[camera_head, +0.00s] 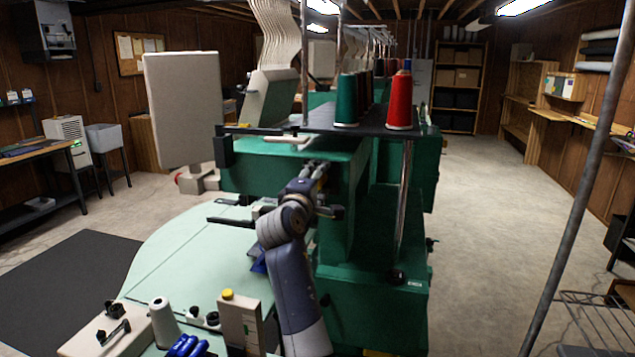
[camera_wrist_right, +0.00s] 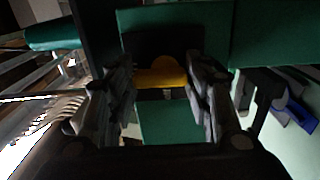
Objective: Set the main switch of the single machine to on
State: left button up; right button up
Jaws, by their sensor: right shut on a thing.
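The green machine (camera_head: 345,190) stands in the middle of the head view, with a pale green table (camera_head: 190,250) at its left. My right gripper (camera_head: 318,172) is up against the machine's green body, under the thread rack. In the right wrist view, the fingers of my right gripper (camera_wrist_right: 163,84) are on both sides of a yellow part, which looks like the main switch (camera_wrist_right: 163,75), on a black plate against green. The gripper is shut on it. The switch's setting cannot be read. My left gripper is not in view.
Red thread cones (camera_head: 400,100) and green thread cones (camera_head: 346,100) stand on the rack. A control box with a yellow button (camera_head: 228,294) and a white cone (camera_head: 163,322) are at the table's front. A grey pole (camera_head: 580,180) stands at the right. The floor right of the machine is clear.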

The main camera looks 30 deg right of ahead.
jog(key=shift+f, duration=0.1)
jog(key=o, duration=1)
jog(key=shift+o, duration=0.2)
jog(key=v, duration=1.2)
